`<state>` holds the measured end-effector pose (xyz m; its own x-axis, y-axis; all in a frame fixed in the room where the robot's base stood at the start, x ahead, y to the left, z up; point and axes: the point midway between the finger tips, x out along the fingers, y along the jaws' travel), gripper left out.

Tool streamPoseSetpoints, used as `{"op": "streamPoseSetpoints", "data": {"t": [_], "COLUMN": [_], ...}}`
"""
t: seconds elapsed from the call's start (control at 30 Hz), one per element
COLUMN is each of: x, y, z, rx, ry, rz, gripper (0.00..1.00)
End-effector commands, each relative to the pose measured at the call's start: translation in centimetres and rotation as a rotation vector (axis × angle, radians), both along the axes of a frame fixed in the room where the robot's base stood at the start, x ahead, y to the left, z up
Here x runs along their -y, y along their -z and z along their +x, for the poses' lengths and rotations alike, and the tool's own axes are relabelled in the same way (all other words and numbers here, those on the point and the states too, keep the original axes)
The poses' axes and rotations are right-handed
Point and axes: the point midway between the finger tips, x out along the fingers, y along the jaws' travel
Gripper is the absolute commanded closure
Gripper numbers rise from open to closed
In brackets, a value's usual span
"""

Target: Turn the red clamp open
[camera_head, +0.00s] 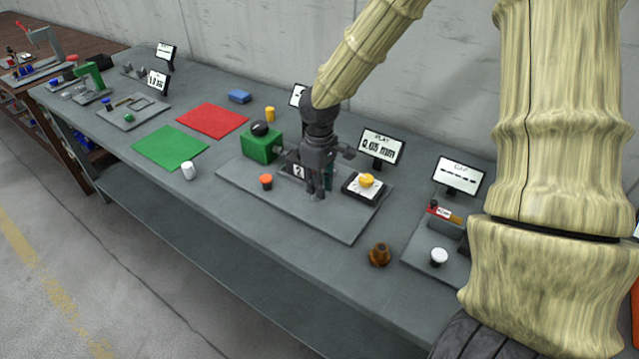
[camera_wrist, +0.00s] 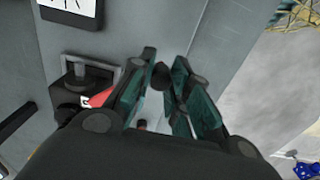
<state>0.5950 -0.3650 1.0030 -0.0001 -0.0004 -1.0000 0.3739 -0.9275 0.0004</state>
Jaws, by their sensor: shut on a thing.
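My gripper (camera_head: 317,194) points down over the middle of a grey fixture plate (camera_head: 235,180). In the wrist view its teal-padded fingers (camera_wrist: 161,72) close around a small dark piece (camera_wrist: 160,76), mostly hidden between them. I cannot tell whether this piece belongs to the clamp. A red part (camera_wrist: 100,98) with a white mark lies just left of the fingers in the wrist view, partly covered by them. In the head view the gripper hides most of that spot. Another red part (camera_head: 440,209) with a white label sits on the neighbouring fixture at right.
A green box (camera_head: 261,146) with a black knob, an orange button (camera_head: 266,181) and a yellow button (camera_head: 366,180) stand close around my gripper. A display (camera_head: 382,147) reads 0.05 mm. A brown knob-shaped piece (camera_head: 379,254) stands near the bench's front edge.

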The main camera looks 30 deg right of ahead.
Motion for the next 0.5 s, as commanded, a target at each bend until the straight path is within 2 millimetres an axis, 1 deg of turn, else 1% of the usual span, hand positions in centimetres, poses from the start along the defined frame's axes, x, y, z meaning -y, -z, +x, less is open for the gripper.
{"op": "streamPoseSetpoints", "data": {"t": [0.27,0.5], "x": [-0.4,-1.2], "y": [-0.2,-0.3], "z": [0.4,1.0], "rx": [0.002,0.003], "ry": [0.098,0.273], "rz": [-0.003,-0.004], "gripper": [1.00,1.00]}}
